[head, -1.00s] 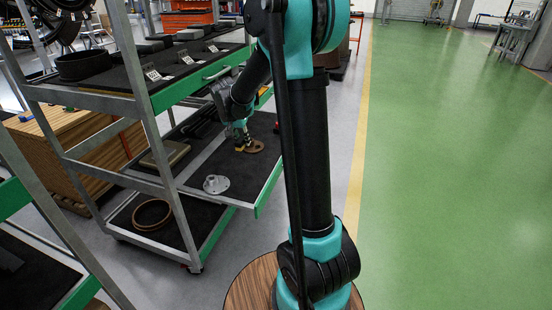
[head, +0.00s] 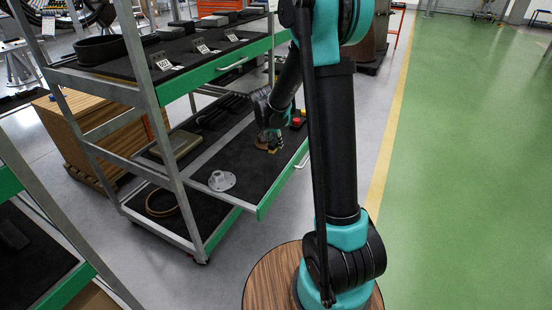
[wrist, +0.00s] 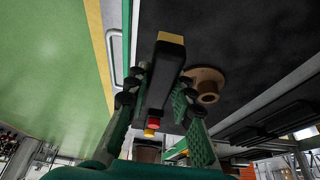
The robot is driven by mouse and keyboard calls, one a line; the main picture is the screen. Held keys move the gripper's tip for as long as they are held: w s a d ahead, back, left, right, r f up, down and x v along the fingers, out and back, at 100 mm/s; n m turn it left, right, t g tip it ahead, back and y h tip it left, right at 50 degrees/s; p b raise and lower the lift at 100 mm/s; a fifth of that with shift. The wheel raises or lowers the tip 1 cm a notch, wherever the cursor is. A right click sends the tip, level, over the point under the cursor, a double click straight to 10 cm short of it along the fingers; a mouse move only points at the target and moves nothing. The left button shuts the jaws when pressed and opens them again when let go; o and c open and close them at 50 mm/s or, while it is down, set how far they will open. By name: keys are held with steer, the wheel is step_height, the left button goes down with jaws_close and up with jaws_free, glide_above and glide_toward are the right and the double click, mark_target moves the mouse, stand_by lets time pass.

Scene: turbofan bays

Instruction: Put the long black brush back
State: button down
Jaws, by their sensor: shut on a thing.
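My gripper (wrist: 155,100) is shut on the long black brush (wrist: 164,75), a dark narrow body with a yellow end. In the wrist view the brush lies between the two green fingers and points away, its yellow end farthest. In the head view my gripper (head: 268,138) is low over the pulled-out dark tray (head: 240,185), and the yellow end (head: 272,150) shows beneath it. I cannot tell whether the brush touches the tray.
A brown flanged ring (wrist: 206,84) sits close beside the brush. A grey flange (head: 221,180) lies nearer on the tray. A red-and-yellow topped item (head: 297,122) stands beyond my gripper. A shelf with a green edge (head: 215,70) overhangs the tray's back.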

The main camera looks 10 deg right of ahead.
mark_target(277, 162)
steer(key=shift+f, duration=4.05)
steer(key=c, duration=1.3)
jaws_free()
steer(key=shift+f, duration=0.1)
